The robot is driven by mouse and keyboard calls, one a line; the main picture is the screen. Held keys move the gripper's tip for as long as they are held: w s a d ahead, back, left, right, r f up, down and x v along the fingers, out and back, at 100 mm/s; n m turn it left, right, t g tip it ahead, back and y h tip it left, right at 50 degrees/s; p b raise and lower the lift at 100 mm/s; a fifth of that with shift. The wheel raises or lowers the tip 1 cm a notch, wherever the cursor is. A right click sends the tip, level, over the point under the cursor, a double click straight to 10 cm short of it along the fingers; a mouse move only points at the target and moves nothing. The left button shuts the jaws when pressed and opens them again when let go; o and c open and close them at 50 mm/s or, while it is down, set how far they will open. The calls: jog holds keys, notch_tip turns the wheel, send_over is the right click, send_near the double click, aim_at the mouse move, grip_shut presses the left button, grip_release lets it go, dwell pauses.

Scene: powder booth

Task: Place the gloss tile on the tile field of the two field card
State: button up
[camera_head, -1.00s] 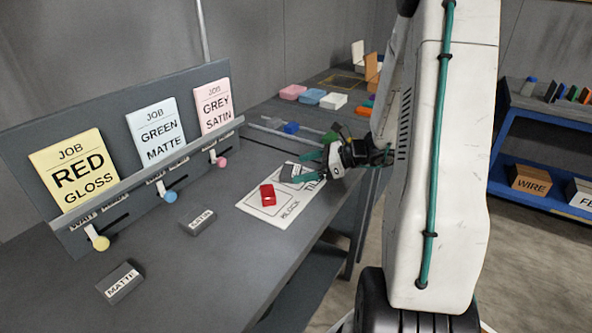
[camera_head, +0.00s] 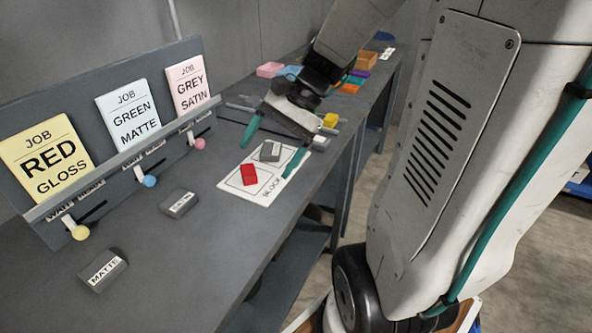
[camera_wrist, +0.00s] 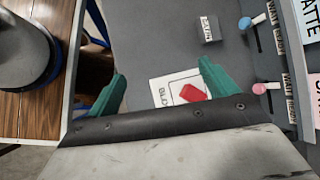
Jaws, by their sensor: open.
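The white two field card (camera_head: 237,190) lies flat on the grey bench. A red block (camera_head: 249,174) sits on its near field, over the outlined box. A small grey tile (camera_head: 270,151) lies on the card's other field, the far one; its label is too small to read, but the other two tiles read MATTE and SATIN. My gripper (camera_head: 267,160) is open and empty above the card, its green fingers spread apart on either side. In the wrist view my gripper (camera_wrist: 161,70) is open too, with the card (camera_wrist: 160,93) and red block (camera_wrist: 192,93) between the fingers; the tile is hidden there.
A MATTE tile (camera_head: 103,270) and a SATIN tile (camera_head: 178,203) lie on the bench left of the card. A rack with RED GLOSS (camera_head: 45,160), GREEN MATTE (camera_head: 130,120) and GREY SATIN (camera_head: 188,88) job cards stands behind.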

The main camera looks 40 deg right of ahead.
jog(key=s+a+r+n+h, duration=0.2)
jog(key=s+n+h, duration=0.2)
jog(key=s+n, duration=0.2)
jog(key=s+a+r+n+h, duration=0.2)
jog(key=s+n+h, duration=0.2)
jog(key=s+n, duration=0.2)
jog(key=shift+s+a+n, duration=0.25)
jog(key=shift+a+n, duration=0.1)
jog(key=shift+n, duration=0.35)
